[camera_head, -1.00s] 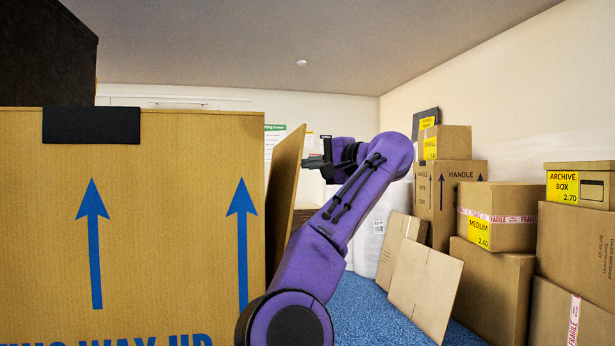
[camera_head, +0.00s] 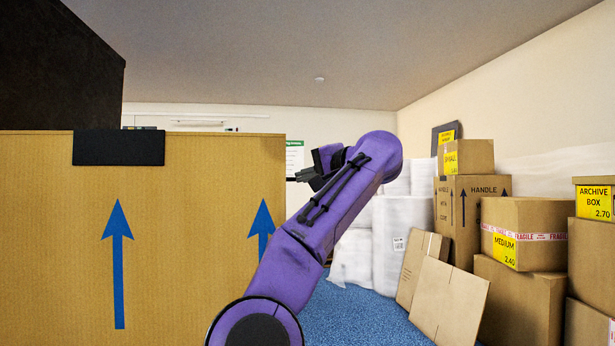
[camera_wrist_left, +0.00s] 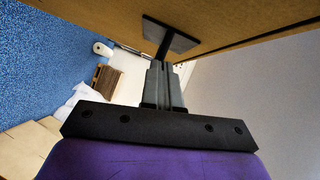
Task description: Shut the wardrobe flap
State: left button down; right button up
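The wardrobe carton (camera_head: 60,230), tan with blue arrows, fills the left of the head view. Its flap does not show there, hidden behind the carton's right edge. In the left wrist view the cardboard along the top (camera_wrist_left: 235,18) appears to be the flap's face. A dark handle (camera_wrist_left: 179,38), a flat plate with a short stem, sits on it. My left gripper (camera_head: 297,178) is just past the carton's right edge. Its grey fingers (camera_wrist_left: 164,68) are close together around the stem. My right gripper is not in view.
Stacked cartons (camera_head: 530,235) stand at the right. Flat cardboard sheets (camera_head: 448,302) lean before them. White wrapped items (camera_head: 403,245) stand behind my arm. Blue carpet (camera_head: 365,310) is clear at the middle. A dark block (camera_head: 60,75) rises at the upper left.

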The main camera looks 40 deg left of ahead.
pick_arm(q)
jog(key=d+r, duration=0.1)
jog(key=d, duration=0.9)
jog(key=shift+s, duration=0.35)
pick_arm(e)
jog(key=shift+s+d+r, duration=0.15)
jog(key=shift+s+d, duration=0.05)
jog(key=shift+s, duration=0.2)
pick_arm(q)
jog(key=shift+r, duration=0.1)
